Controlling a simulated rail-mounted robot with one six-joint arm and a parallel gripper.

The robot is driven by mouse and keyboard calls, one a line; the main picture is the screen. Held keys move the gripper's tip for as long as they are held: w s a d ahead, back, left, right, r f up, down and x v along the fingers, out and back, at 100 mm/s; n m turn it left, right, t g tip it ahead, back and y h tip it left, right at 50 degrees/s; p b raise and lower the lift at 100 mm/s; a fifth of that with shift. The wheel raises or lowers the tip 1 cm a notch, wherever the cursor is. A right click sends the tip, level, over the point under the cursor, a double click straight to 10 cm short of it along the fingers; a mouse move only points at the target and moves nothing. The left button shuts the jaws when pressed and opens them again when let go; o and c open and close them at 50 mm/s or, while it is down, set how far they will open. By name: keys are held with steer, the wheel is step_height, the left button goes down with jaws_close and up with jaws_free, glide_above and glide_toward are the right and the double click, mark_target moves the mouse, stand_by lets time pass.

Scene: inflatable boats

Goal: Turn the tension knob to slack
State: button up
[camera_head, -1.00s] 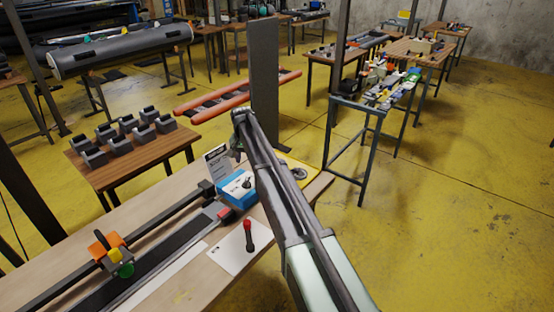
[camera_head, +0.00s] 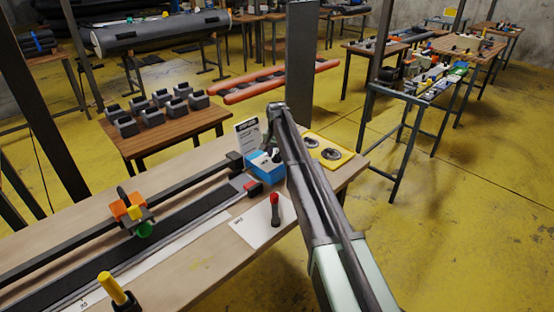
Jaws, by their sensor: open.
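A blue box (camera_head: 263,168) stands on the wooden workbench, at the end of the dark rails. A small dark knob shows on its top beside my arm, partly hidden. My gripper (camera_head: 271,143) points down just over the box, its jaws open. It is small and dark here, and I cannot tell whether it touches the knob. The knob's pointer and markings are too small to read. A white sign (camera_head: 247,136) stands behind the box.
A red-topped tool (camera_head: 274,209) stands on a white card in front. A yellow tray (camera_head: 337,154) with dark round parts lies right of my arm. An orange-and-green clamp (camera_head: 133,213) sits on the rail; a yellow-handled tool (camera_head: 114,290) stands nearer.

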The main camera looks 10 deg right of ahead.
steer(key=shift+r, duration=0.1)
jaws_close()
steer(key=shift+n, duration=0.3)
steer(key=n, duration=0.4)
steer(key=shift+n, duration=0.3)
steer(key=n, duration=0.5)
steer(key=shift+a, duration=0.15)
steer(key=n, duration=0.6)
steer(key=shift+s+n, duration=0.1)
steer(key=shift+n, duration=0.3)
steer(key=n, duration=0.6)
steer(key=shift+s+a+n, duration=0.1)
steer(key=shift+n, duration=0.3)
